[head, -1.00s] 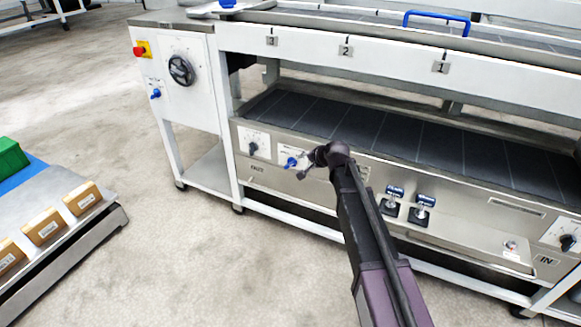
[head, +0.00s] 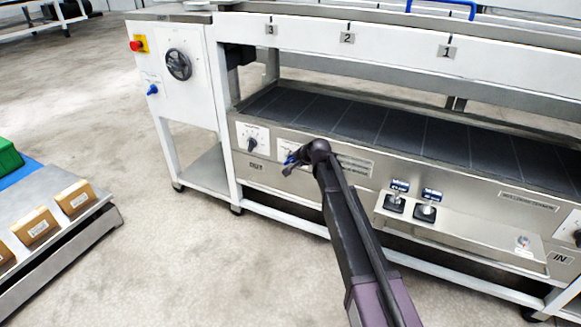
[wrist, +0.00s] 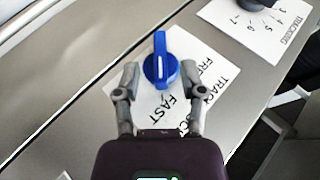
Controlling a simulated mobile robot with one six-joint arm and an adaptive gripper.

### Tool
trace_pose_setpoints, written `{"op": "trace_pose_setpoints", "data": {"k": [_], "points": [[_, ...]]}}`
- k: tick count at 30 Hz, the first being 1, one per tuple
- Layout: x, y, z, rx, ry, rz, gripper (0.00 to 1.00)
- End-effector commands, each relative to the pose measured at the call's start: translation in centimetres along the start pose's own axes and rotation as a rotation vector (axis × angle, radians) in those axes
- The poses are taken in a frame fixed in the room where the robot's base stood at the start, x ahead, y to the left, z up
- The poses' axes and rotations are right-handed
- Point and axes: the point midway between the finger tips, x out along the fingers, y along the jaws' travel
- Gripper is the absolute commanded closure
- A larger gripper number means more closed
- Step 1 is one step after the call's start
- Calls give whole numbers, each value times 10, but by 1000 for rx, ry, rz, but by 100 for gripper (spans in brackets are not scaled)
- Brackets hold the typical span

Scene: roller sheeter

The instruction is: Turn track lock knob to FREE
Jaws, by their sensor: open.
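The track lock knob is a round blue knob (wrist: 172,68) with a raised bar, on a white label plate (wrist: 202,88) reading TRACK LOCK, FREE and FAST. In the wrist view its bar runs nearly up and down the picture. My gripper (wrist: 160,76) is open, with one finger on each side of the knob; I cannot tell whether they touch it. In the head view my gripper (head: 291,166) is at the machine's front panel and covers most of the blue knob (head: 291,158) and part of its plate.
A black tracking dial (head: 252,143) on a numbered plate sits left of the knob. A dark belt (head: 350,118) runs above the panel. A cart with boxes (head: 74,198) stands at left; the floor between is clear.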

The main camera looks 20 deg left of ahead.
Motion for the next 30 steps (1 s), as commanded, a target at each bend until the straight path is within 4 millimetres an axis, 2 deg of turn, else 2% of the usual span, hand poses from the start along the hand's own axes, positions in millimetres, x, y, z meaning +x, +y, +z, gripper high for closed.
{"op": "trace_pose_setpoints", "data": {"k": [1, 7, 21, 22, 27, 30], "points": [[9, 2, 0, 0, 0, 0, 47], [24, 1, 0, 0, 0, 0, 47], [28, -1, 1, 0, 0, -1, 47], [28, -1, 1, 0, 0, -1, 50], [28, -1, 1, 0, 0, -1, 100], [28, -1, 1, 0, 0, -1, 100]]}}
